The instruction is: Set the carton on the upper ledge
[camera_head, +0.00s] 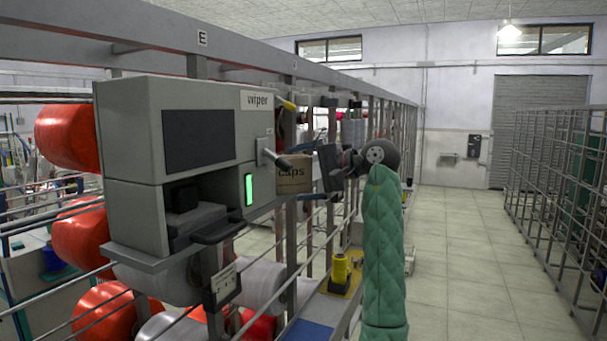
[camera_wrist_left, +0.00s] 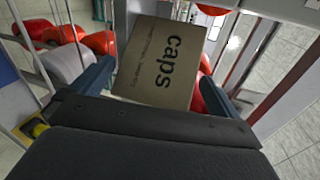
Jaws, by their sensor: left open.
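The carton, a brown box marked "caps" (camera_head: 293,174), shows in the head view just right of the wiper machine, partly hidden by the machine's handle and my gripper. My left gripper (camera_head: 304,172) is open at the carton, its fingers pointing left from the end of the green-sleeved arm. In the left wrist view the carton (camera_wrist_left: 158,62) fills the space ahead, between the two blue-grey fingers of the gripper (camera_wrist_left: 154,84). I cannot tell whether the fingers touch it, or what it rests on. The upper ledge cannot be made out clearly. My right gripper is not in view.
The grey wiper machine (camera_head: 180,120) stands close on the left, with its handle sticking out toward the carton. Red bobbins (camera_head: 80,238) and metal bars surround it. A yellow object (camera_head: 340,270) sits low on the frame. The tiled aisle (camera_head: 460,255) to the right is clear.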

